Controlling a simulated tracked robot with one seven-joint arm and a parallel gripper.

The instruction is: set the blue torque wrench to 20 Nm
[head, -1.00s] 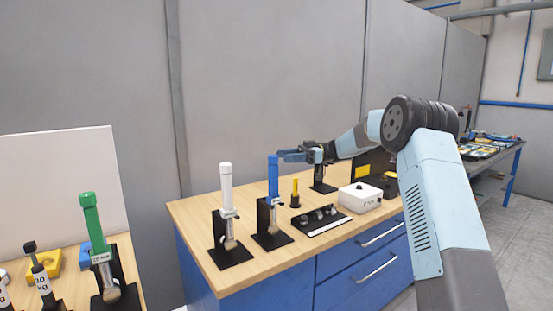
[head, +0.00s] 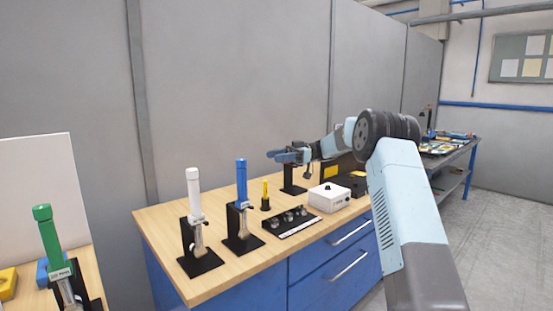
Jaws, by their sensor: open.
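The blue torque wrench (head: 241,183) stands upright in a black stand (head: 242,240) on the wooden-topped bench, its handle up. Its scale is too small to read. My gripper (head: 272,156) is open and empty, to the right of the blue handle's top and at about its height in the picture. A gap shows between the fingertips and the handle. My gripper points left, and its two fingers partly overlap in this view.
A white wrench (head: 194,198) stands left of the blue one; a green wrench (head: 45,228) is at the lower left. A yellow-handled tool (head: 265,192), a black socket tray (head: 291,222) and a white box (head: 329,198) stand to the right. Grey panels rise behind the bench (head: 160,225).

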